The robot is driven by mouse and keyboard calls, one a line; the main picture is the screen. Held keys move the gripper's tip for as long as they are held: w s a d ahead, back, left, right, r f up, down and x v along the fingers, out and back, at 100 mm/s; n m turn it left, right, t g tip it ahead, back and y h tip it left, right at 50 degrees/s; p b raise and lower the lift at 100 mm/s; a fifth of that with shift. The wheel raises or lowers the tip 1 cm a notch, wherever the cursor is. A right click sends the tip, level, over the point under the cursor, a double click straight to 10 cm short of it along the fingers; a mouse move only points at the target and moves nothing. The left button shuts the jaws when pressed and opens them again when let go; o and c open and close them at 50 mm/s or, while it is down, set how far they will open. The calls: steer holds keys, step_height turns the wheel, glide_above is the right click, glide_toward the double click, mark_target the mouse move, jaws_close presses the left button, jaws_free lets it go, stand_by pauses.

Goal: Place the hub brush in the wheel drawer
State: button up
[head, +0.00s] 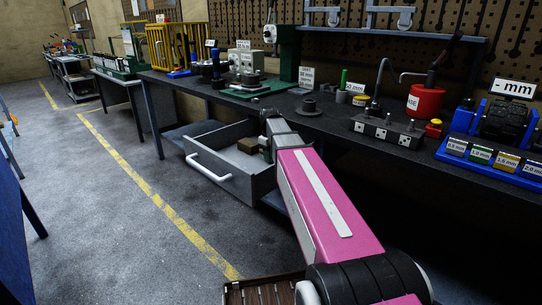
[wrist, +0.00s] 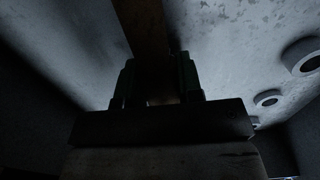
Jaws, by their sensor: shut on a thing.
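The grey drawer (head: 238,187) stands pulled out below the long bench, with its white handle facing the aisle. My gripper (head: 266,148) reaches down over its right part. It is shut on the hub brush, whose brown wooden part (head: 247,145) shows just left of the fingers. In the wrist view my gripper's dark green fingers (wrist: 157,92) close on both sides of the brown brush (wrist: 147,32), with the grey drawer floor (wrist: 225,35) beyond. The brush's bristles are not clearly visible. I cannot tell whether the brush touches the drawer floor.
Grey rings (wrist: 302,57) lie inside the drawer at right in the wrist view. The bench (head: 310,117) above carries a dark flanged part (head: 308,107), a socket box (head: 387,130) and a red can (head: 425,100). The drawer's left part looks mostly clear. The aisle floor is open.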

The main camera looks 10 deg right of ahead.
steer(key=shift+f, duration=0.1)
steer(key=o, duration=1.1)
steer(key=r, duration=1.2)
steer(key=shift+w+a+r, duration=0.15)
steer(key=shift+w, duration=0.05)
